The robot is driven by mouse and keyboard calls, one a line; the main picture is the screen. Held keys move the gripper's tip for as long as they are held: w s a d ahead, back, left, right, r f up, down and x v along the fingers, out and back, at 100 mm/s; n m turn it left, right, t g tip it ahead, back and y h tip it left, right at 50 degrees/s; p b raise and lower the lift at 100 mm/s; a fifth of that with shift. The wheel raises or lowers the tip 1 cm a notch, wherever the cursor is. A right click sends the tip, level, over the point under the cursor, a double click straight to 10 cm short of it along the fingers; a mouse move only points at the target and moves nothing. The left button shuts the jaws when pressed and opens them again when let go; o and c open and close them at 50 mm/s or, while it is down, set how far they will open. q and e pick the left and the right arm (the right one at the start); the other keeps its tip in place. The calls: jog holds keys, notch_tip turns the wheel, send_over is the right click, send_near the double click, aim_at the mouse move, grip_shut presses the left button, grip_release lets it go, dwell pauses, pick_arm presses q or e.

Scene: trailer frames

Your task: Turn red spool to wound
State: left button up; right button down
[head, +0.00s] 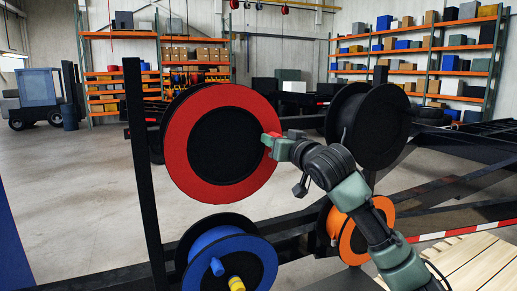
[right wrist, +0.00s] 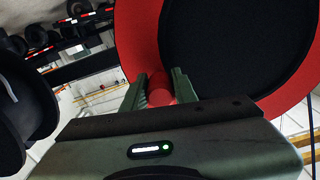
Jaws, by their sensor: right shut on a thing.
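The red spool (head: 179,140) stands upright on a dark frame in the middle of the head view. It has a wide red rim and a black centre. My right gripper (head: 268,141) is at the rim's right side, shut on the spool's red handle. In the right wrist view, the handle (right wrist: 160,96) is a short red peg between the two fingers of my gripper (right wrist: 158,88), and the red rim (right wrist: 138,40) rises behind it. My left gripper is not in view.
A blue spool (head: 258,247) with blue and yellow pegs sits below. An orange spool (head: 346,243) is partly behind my right arm. A black spool (head: 382,127) stands to the right. Dark frame posts (head: 142,170) and rails surround them. Shelves and a forklift stand far back.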

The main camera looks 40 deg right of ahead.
aim_at(251, 178)
jog(key=f+m+b, duration=0.1)
jog(key=f+m, duration=0.2)
jog(key=f+m+b, duration=0.1)
jog(key=f, duration=0.1)
jog(key=shift+w+a+m+b, duration=0.1)
jog(key=shift+a+m+b, duration=0.15)
jog(key=shift+m+b, duration=0.1)
jog(key=f+m, duration=0.1)
jog(key=a+f+m, duration=0.1)
jog(key=f+m, duration=0.1)
jog(key=shift+w+a+f+m, duration=0.15)
jog(key=shift+a+m, duration=0.1)
jog(key=shift+m, duration=0.1)
jog(key=shift+w+a+f+m, duration=0.1)
jog(key=shift+a+f+m, duration=0.35)
jog(key=shift+f+m, duration=0.2)
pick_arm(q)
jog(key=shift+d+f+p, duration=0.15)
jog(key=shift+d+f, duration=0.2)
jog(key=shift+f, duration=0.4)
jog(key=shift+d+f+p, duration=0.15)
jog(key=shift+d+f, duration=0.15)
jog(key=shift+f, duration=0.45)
pick_arm(e)
jog(key=shift+w+a+f+m, duration=0.25)
jog(key=shift+a+f+m, duration=0.8)
jog(key=shift+m, duration=0.6)
jog(key=c, duration=1.1)
grip_release()
jog(key=shift+s, duration=0.1)
